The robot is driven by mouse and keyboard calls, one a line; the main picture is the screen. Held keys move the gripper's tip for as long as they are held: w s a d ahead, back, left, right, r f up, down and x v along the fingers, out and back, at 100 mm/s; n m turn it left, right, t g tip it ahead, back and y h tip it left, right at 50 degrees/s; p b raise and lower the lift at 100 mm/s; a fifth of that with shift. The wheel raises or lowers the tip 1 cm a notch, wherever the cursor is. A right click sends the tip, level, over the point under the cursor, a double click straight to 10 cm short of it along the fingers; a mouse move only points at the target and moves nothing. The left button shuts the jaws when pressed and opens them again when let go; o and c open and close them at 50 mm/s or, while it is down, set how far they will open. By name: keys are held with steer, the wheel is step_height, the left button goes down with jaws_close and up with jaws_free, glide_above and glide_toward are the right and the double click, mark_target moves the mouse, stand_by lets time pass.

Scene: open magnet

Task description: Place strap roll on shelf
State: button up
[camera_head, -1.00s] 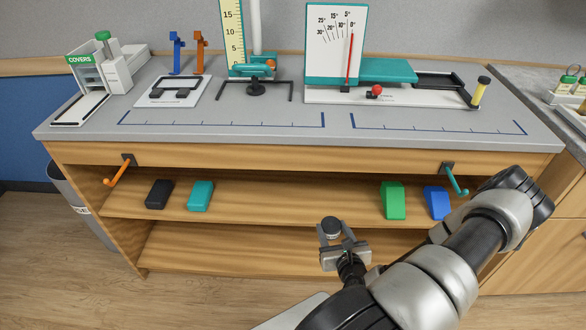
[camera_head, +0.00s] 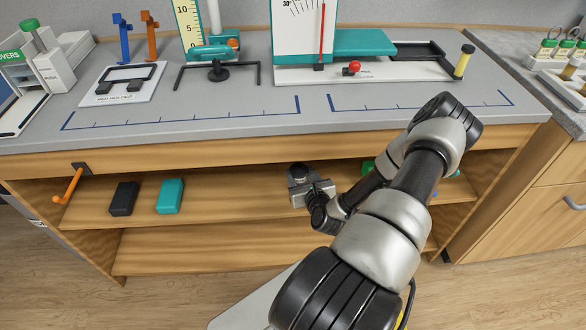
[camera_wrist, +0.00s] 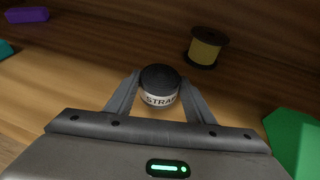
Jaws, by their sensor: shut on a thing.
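The strap roll (camera_wrist: 158,88) is a small dark cylinder with a white label reading "STRAP". My gripper (camera_wrist: 156,92) is shut on it, one finger on each side. In the head view my gripper (camera_head: 304,185) holds the roll (camera_head: 299,171) upright at the upper shelf opening, below the counter edge. The shelf (camera_head: 235,203) is a wooden board under the counter, with bare wood left of my gripper. I cannot tell whether the roll touches the board. My arm hides part of the shelf's right side.
A black block (camera_head: 123,198) and a teal block (camera_head: 170,196) lie on the shelf's left part. A green block (camera_wrist: 296,142) is at right in the wrist view. An orange hook (camera_head: 70,186) projects at left.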

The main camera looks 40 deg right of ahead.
mark_target(301, 178)
steer(key=w, duration=0.2)
steer(key=w+d, duration=0.1)
steer(key=w, duration=0.1)
steer(key=w+d+b, duration=0.1)
steer(key=w, duration=0.1)
steer(key=shift+w+d+f, duration=0.1)
steer(key=shift+w+d, duration=0.05)
steer(key=shift+w, duration=0.05)
steer(key=shift+f+b, duration=0.6)
steer(key=shift+f, duration=1)
steer(key=shift+f, duration=0.1)
steer(key=o, duration=1.2)
steer(key=shift+c, duration=0.2)
steer(key=shift+s+r, duration=0.2)
steer(key=shift+s, duration=0.15)
steer(key=p+v, duration=0.2)
steer(key=v, duration=0.9)
steer(key=shift+s+r+p, duration=0.1)
steer(key=shift+s+p, duration=0.1)
steer(key=shift+p, duration=0.2)
